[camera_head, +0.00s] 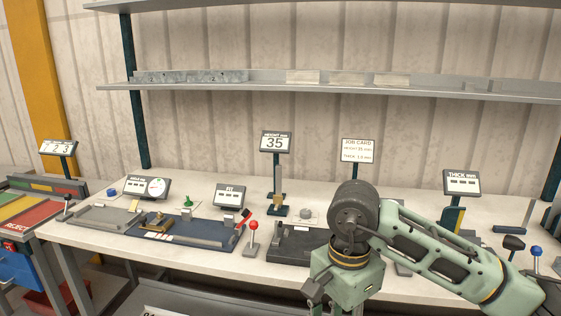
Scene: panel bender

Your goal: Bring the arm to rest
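One of my arms, pale green with dark grey joints, comes in from the right and reaches over the front of the bench (130,243). Its wrist block hangs just in front of the bench's edge, below the job card. The fingers of this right gripper lie at or beyond the bottom edge of the picture, so I cannot see whether they are open or shut. My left arm and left gripper are not in view.
A height sign reading 35 (275,143), a job card (359,151) and a thickness display (462,183) stand on the bench. A red-knobbed lever (253,238) stands near the front edge. A shelf (430,89) runs above. A red reject tray (40,228) is at left.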

